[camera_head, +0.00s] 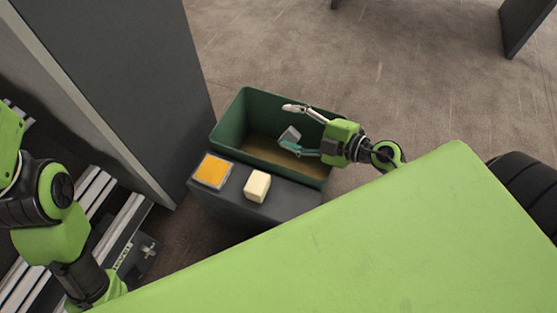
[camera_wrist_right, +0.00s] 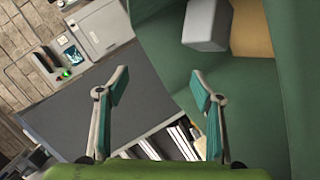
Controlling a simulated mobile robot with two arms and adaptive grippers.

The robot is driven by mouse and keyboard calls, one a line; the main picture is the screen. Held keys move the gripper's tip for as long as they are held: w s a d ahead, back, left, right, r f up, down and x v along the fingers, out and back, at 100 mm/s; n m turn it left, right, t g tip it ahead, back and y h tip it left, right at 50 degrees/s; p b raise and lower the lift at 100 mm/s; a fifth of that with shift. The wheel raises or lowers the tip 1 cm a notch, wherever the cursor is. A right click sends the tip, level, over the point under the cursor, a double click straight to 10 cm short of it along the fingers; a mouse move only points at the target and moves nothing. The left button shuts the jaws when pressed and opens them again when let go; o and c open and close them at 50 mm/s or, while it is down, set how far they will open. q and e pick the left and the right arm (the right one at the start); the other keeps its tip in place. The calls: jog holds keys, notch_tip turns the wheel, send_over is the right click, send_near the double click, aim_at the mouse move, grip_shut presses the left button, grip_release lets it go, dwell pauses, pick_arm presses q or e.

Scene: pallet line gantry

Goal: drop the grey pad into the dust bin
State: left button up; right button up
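The dust bin (camera_head: 230,124) is a dark green open box with a brown floor; its green wall also fills the right of the right wrist view (camera_wrist_right: 165,30). My right gripper (camera_head: 288,127) is over the bin with its fingers spread wide and nothing between them; the fingers also show in the right wrist view (camera_wrist_right: 160,80). The grey pad (camera_head: 290,134) is a small grey block within the bin's outline, close to the fingers. In the right wrist view the pad (camera_wrist_right: 206,24) is apart from both fingertips. I cannot tell whether it touches the bin's floor. My left gripper is out of view.
A dark grey stand (camera_head: 228,200) adjoins the bin's near side, bearing a yellow-orange square pad (camera_head: 213,171) and a cream block (camera_head: 257,186). A tall dark panel (camera_head: 130,80) rises left of the bin. Metal rollers (camera_head: 95,190) lie at left. Floor behind the bin is clear.

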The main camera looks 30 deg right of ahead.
jog(key=v, duration=1.2)
jog(key=shift+r, duration=0.1)
dwell(0.4)
